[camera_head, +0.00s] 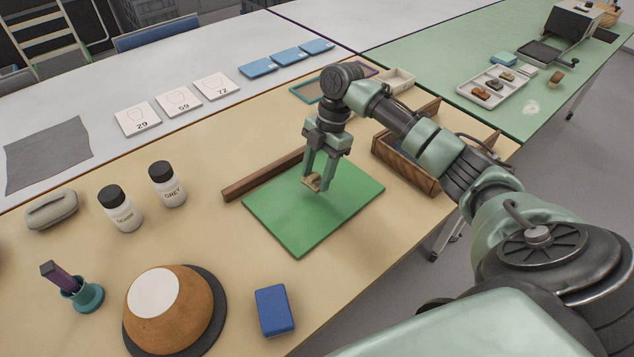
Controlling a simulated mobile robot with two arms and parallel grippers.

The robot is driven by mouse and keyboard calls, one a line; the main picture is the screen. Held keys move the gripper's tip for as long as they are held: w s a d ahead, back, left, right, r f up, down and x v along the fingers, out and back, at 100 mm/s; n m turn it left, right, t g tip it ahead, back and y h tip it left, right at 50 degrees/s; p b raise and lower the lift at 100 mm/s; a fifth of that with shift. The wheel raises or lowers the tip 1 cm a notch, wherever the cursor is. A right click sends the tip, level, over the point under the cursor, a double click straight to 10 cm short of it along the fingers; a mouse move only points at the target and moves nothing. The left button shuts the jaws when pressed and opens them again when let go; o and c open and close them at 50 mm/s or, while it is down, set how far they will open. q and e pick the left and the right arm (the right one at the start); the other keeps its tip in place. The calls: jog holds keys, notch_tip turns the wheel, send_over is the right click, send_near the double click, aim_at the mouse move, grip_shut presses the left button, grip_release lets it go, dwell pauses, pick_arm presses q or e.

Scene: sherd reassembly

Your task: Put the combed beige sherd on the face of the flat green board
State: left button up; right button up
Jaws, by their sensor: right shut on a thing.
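The flat green board (290,228) lies on the tan table, with a brown wooden strip along its far left edge. My right gripper (316,186) hangs over the board, pointing down. It is shut on a small beige sherd (312,183), which shows between the fingertips. The sherd looks to be held above the board, though the exact gap is hard to judge. Its combing is too small to make out. My left gripper is not in view.
A wooden crate (405,165) stands right of the board, behind my right arm. A blue block (274,310), an orange-brown bowl (182,312) on a dark disc, and two white bottles (120,209) stand nearer and left. The board's front half is bare.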

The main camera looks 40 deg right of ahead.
aim_at(317, 183)
jog(key=shift+f, duration=1.8)
jog(key=shift+f, duration=0.1)
jog(key=o, duration=1.4)
jog(key=shift+c, duration=0.2)
jog(key=v, duration=1.2)
jog(key=shift+r, duration=0.2)
